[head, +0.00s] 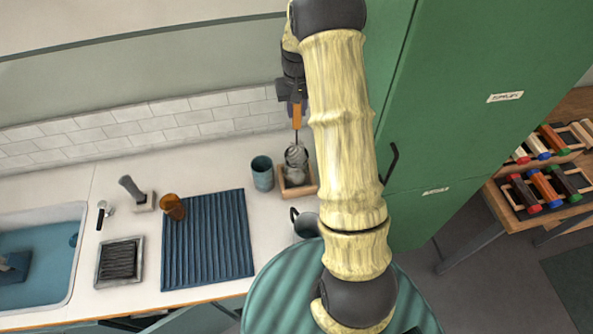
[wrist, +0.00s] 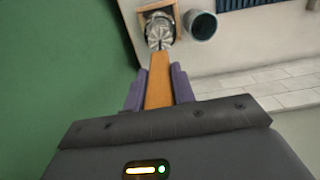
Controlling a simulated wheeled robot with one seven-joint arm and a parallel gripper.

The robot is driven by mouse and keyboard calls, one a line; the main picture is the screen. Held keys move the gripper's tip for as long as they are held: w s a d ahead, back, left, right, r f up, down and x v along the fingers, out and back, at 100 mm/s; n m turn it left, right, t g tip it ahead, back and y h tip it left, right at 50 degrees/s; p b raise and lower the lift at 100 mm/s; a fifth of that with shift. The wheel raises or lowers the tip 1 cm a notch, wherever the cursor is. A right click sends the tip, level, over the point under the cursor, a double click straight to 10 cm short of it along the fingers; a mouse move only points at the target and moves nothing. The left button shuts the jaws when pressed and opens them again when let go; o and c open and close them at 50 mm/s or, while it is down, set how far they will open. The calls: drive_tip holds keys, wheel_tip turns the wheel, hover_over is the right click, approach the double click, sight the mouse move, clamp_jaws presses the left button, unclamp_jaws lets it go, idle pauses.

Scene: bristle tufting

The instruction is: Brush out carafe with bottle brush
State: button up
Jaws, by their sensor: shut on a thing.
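My gripper (head: 296,99) points down over the back of the counter. It is shut on the orange handle of the bottle brush (head: 297,117); the handle also shows between the purple fingers in the wrist view (wrist: 158,84). A thin rod runs down from the handle to the clear glass carafe (head: 296,158). The carafe stands upright in a square wooden holder (head: 284,188), and it shows beyond the handle in the wrist view (wrist: 159,32). The brush head is at or inside the carafe's mouth; I cannot tell how deep.
A blue-grey cup (head: 262,173) stands just left of the holder. A dark mug (head: 305,224) is in front, partly behind my arm. A ribbed blue mat (head: 207,240) and an amber cup (head: 173,207) lie further left. A green cabinet (head: 450,110) closes the right side.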

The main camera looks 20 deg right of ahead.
drive_tip(key=shift+r+p, duration=3.15)
drive_tip(key=shift+r, duration=1.75)
